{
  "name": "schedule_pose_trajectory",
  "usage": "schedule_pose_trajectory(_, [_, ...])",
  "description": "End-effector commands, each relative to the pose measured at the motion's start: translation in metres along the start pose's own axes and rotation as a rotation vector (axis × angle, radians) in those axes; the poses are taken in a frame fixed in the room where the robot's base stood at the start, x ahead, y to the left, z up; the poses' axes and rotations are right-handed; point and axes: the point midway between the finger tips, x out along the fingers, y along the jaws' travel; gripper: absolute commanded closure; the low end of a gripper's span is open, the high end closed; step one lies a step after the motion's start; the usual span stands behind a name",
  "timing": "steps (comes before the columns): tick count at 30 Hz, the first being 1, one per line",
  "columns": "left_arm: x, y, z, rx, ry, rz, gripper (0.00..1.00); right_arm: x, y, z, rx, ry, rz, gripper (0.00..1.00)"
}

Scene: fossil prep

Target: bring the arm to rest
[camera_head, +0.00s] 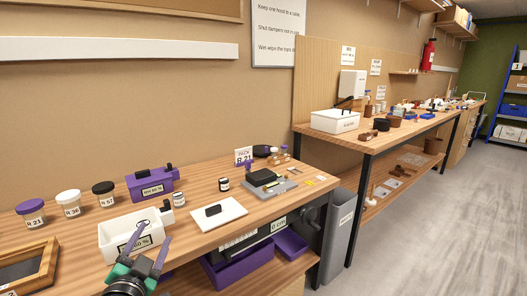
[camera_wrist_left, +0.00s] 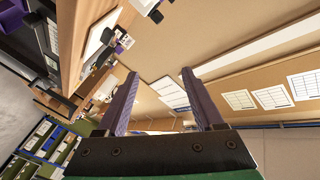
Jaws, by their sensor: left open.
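In the left wrist view the open fingers (camera_wrist_left: 159,76) point toward the wall, and the gap is empty. From the head view I cannot tell whether the fingers touch the box. My right gripper is in neither view.
The near wooden bench (camera_head: 214,179) carries labelled jars (camera_head: 69,203), a purple box (camera_head: 151,186), a white board (camera_head: 219,214) and a dark scale-like device (camera_head: 267,184). A second bench (camera_head: 367,138) stands beyond. A grey bin (camera_head: 340,232) stands between them. Open floor (camera_head: 450,220) lies at right.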

Motion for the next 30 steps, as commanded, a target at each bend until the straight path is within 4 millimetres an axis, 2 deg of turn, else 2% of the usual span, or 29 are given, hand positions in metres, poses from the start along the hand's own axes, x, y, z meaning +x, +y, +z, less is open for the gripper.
schedule_pose_trajectory(1, [-0.012, 0.018, 0.04, -0.083, -0.156, 0.053, 0.31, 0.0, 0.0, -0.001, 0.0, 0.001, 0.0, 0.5])
schedule_pose_trajectory(3, [-0.034, 0.044, 0.086, -0.173, -0.354, 0.134, 0.31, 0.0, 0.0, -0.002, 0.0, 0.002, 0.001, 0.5])
schedule_pose_trajectory(6, [-0.07, 0.079, 0.131, -0.259, -0.573, 0.246, 0.31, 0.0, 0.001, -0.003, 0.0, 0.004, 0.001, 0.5])
schedule_pose_trajectory(9, [-0.108, 0.108, 0.159, -0.318, -0.746, 0.352, 0.31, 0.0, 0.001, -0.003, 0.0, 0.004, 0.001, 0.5])
schedule_pose_trajectory(12, [-0.145, 0.133, 0.177, -0.362, -0.889, 0.455, 0.31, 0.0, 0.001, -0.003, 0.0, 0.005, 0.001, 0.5])
schedule_pose_trajectory(18, [-0.213, 0.172, 0.194, -0.42, -1.117, 0.651, 0.31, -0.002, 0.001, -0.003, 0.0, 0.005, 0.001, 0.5])
schedule_pose_trajectory(24, [-0.201, 0.215, 0.242, -0.404, -1.143, 0.659, 0.31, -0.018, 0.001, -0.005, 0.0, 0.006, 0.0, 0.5])
schedule_pose_trajectory(28, [-0.206, 0.247, 0.279, -0.395, -1.165, 0.671, 0.31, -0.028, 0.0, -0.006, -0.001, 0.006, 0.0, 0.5])
schedule_pose_trajectory(30, [-0.215, 0.265, 0.303, -0.388, -1.18, 0.679, 0.31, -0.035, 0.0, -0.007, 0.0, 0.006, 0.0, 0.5])
